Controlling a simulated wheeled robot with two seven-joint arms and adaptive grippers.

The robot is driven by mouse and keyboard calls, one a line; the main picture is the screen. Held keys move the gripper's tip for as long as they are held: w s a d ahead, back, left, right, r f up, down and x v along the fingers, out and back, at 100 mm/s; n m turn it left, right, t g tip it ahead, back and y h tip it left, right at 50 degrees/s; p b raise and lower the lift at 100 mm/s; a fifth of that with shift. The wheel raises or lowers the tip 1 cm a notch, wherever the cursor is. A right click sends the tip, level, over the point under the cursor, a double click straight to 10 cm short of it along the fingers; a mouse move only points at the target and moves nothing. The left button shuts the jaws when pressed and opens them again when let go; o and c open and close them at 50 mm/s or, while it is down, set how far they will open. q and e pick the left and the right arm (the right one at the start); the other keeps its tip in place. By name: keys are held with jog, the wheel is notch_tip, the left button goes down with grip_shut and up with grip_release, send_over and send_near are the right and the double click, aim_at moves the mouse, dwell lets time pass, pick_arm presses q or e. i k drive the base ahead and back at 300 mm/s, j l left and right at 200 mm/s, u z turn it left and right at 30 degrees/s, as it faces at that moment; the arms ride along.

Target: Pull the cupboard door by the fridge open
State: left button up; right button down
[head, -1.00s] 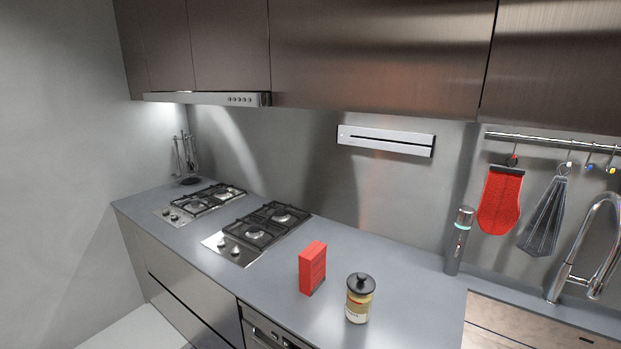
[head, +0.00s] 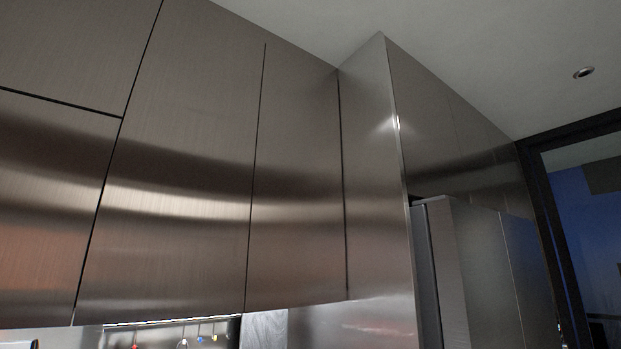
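The fridge (head: 484,270) stands at the right of the head view, set in a tall brushed-metal surround (head: 378,190). Left of that surround is a narrow upper cupboard door (head: 297,190), flat and shut, with no handle that I can see. Another shut cupboard door (head: 178,170) is beside it on the left. Thin dark gaps mark the door edges. Neither of my grippers shows in the head view.
More shut cupboard fronts (head: 60,190) continue at the far left. Cupboards (head: 440,120) also run above the fridge. A lit strip and hanging utensils (head: 185,342) show at the bottom edge. A dark-framed window (head: 590,230) is at the far right.

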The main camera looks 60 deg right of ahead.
aim_at(296, 254)
jog(key=z, duration=1.95)
